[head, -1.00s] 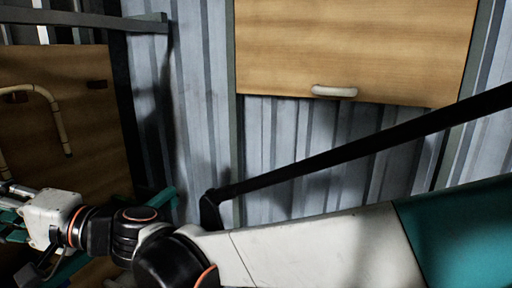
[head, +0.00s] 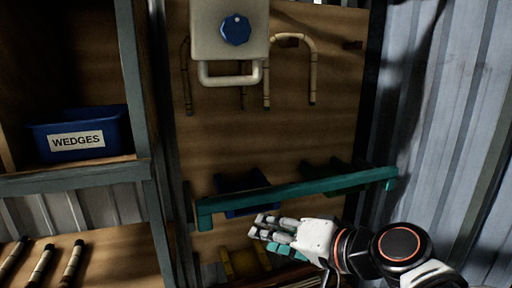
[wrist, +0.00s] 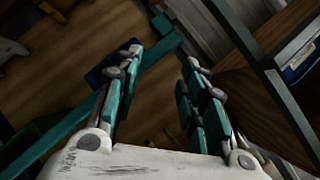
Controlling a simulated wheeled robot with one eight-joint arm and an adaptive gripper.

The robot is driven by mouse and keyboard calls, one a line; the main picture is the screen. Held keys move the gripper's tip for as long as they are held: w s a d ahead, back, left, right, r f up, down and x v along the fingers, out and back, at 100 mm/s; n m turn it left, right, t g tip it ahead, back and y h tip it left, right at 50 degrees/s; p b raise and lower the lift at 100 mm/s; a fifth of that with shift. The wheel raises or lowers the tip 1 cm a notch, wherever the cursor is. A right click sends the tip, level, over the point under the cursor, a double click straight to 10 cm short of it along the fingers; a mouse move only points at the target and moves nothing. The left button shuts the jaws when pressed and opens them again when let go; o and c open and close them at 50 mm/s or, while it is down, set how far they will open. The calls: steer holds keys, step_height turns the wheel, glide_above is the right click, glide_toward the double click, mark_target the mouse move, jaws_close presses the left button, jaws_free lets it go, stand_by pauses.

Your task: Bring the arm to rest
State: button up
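My gripper (head: 260,228) is in the lower middle of the head view, in front of a wooden board (head: 225,140). It points left, just below a teal rail (head: 300,190). In the wrist view my gripper (wrist: 160,65) has its two teal-padded fingers apart with nothing between them. The teal rail (wrist: 60,137) also crosses the wrist view. I cannot tell whether the gripper touches the rail. My arm reaches in from the lower right of the head view.
Bent rattan canes (head: 314,75) hang on the board near a pale box with a blue knob (head: 236,30). A blue bin labelled WEDGES (head: 105,124) sits on a shelf at left. Dark-banded rods (head: 40,268) lie below it. A corrugated wall (head: 440,110) stands at right.

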steer(key=s+d+f+n+g+h+b, duration=0.1)
steer(key=s+d+f+h+b, duration=0.2)
steer(key=f, duration=0.5)
steer(key=s+d+f+g+h+b, duration=0.1)
steer(key=s+d+f+h+b, duration=0.1)
steer(key=d+f+b, duration=0.3)
steer(key=s+d+f+n+h+b, duration=0.1)
steer(key=s+d+f+h+b, duration=0.2)
steer(key=d+f, duration=0.5)
step_height(320, 180, down, 4)
steer(key=shift+s+d+f+n+g+h+b, duration=0.1)
steer(key=shift+s+d+n+g+h+b, duration=0.25)
steer(key=shift+h+b, duration=0.45)
steer(key=shift+a, duration=0.15)
